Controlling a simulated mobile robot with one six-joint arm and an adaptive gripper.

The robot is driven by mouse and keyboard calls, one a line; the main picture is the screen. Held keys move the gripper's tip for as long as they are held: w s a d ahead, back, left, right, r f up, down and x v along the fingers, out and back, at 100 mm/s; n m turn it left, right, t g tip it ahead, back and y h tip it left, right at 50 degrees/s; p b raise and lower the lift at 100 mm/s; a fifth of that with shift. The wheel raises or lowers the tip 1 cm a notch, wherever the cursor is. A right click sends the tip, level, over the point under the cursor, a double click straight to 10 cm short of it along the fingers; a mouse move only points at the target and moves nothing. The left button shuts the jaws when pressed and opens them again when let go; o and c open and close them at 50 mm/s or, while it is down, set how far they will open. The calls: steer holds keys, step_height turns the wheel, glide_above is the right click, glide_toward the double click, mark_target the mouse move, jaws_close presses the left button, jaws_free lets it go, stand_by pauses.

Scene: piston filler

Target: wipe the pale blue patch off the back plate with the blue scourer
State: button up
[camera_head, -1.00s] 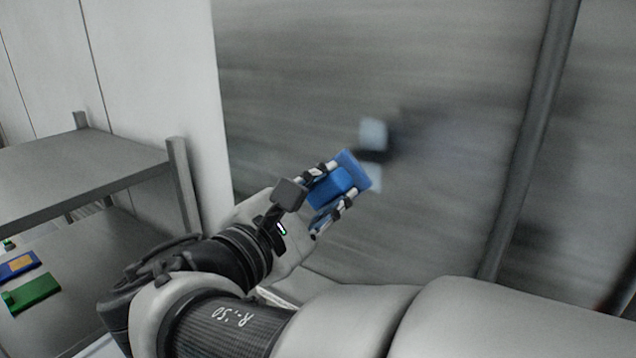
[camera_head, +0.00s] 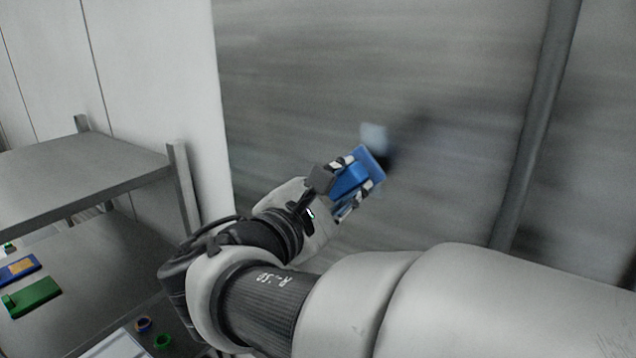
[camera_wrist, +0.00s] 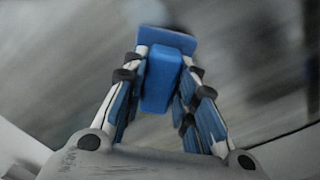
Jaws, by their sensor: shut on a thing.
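The blue scourer (camera_head: 371,163) is a flat blue pad with a thicker blue grip block behind it. My gripper (camera_head: 352,182) is shut on that block, and the pad faces the back plate (camera_head: 300,80). The wrist view shows the scourer (camera_wrist: 160,78) between both fingers. The pale blue patch (camera_head: 374,136) is a small light area on the brushed grey back plate, just above the scourer. The scourer or gripper may hide its lower part. I cannot tell whether the pad touches the plate.
A grey shelf (camera_head: 80,172) stands at left, with a blue item (camera_head: 18,268) and a green item (camera_head: 32,296) on its lower level. A dark vertical post (camera_head: 533,125) crosses the plate at right.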

mark_target(355, 151)
steer(key=shift+x, duration=0.95)
stand_by(0.3)
steer(key=shift+d, duration=0.15)
steer(key=shift+s+d+b, duration=0.4)
steer(key=shift+s+d, duration=0.2)
steer(key=shift+d, duration=0.15)
steer(key=shift+s+d+b, duration=0.4)
steer(key=shift+s+d, duration=0.2)
steer(key=shift+d, duration=0.2)
steer(key=shift+w+r+p, duration=0.15)
steer(key=shift+r+p, duration=0.55)
steer(key=shift+r, duration=0.4)
steer(key=shift+w+a, duration=0.55)
steer(key=shift+a, duration=0.25)
steer(key=shift+w+a, duration=0.5)
steer(key=shift+a, duration=0.3)
steer(key=shift+r+p, duration=0.8)
steer(key=shift+r, duration=0.25)
steer(key=shift+s+d+f+b, duration=0.1)
steer(key=shift+s+d+b, duration=0.4)
steer(key=shift+d, duration=0.3)
steer(key=shift+s+d+b, duration=0.3)
steer(key=shift+s+d, duration=0.35)
steer(key=shift+d, duration=0.2)
steer(key=shift+a, duration=0.1)
